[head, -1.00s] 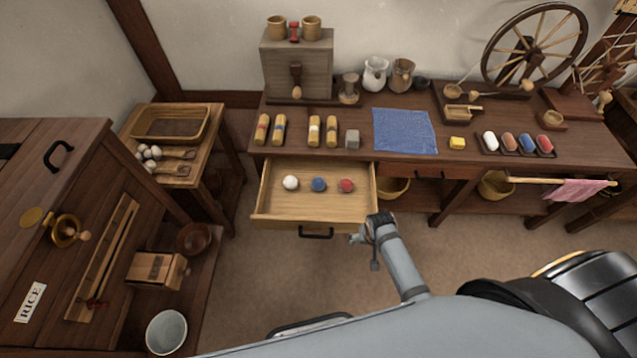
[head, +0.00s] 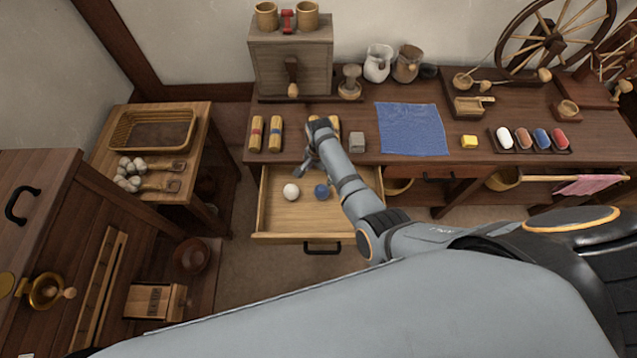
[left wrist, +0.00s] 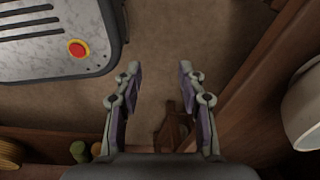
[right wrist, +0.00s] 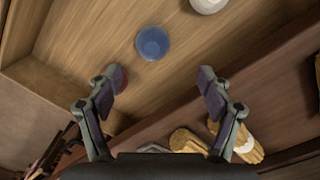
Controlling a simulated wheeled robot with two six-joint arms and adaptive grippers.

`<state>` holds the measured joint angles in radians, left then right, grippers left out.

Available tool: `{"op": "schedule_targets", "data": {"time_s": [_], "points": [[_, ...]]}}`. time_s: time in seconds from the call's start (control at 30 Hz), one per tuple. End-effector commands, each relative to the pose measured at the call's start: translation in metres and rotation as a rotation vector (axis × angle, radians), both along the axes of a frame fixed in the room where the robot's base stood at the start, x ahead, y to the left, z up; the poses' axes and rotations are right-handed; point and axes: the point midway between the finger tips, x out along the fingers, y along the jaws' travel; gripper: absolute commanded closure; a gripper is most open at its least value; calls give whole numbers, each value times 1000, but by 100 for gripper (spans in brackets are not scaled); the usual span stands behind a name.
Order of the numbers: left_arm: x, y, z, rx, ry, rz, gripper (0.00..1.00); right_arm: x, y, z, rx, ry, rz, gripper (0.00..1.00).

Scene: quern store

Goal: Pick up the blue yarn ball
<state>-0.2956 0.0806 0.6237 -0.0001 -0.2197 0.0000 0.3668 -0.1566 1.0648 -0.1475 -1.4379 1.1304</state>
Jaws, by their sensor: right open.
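The blue yarn ball (head: 322,191) lies in the open wooden drawer (head: 270,226), just right of a white ball (head: 291,190). In the right wrist view the blue ball (right wrist: 152,43) lies ahead of the fingertips, with the white ball (right wrist: 208,4) at the top edge. A red ball (right wrist: 121,78) is partly hidden behind a finger there, and my arm hides it in the head view. My right gripper (head: 309,166) is open and empty above the back of the drawer; its open fingers (right wrist: 157,84) frame bare wood. My left gripper (left wrist: 158,75) is open and empty over the floor.
Above the drawer, the table (head: 390,171) holds several banded rolls (head: 275,134), a grey block (head: 357,142) and a blue cloth (head: 411,129). A small side table with a tray (head: 153,131) stands left. The drawer's front part is bare.

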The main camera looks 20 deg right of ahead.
Motion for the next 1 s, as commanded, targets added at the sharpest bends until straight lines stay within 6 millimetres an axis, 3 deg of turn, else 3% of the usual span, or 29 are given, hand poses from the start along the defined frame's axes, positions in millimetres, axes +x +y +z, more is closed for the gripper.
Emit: {"op": "schedule_targets", "data": {"time_s": [0.17,0.37,0.47,0.73,1.0], "points": [[-7,0,-13,0,10,1,60,-1,0,-12,0,1,1,21],[-20,0,-51,0,29,1,60,-1,-1,-46,0,0,2,21],[-17,-1,-62,0,26,2,60,-1,-1,-56,1,-1,2,21],[0,-1,-68,-1,-2,1,60,-2,-1,-62,1,-1,3,21],[-3,-1,-116,-1,3,0,60,-7,-5,-104,1,-1,2,21]]}}
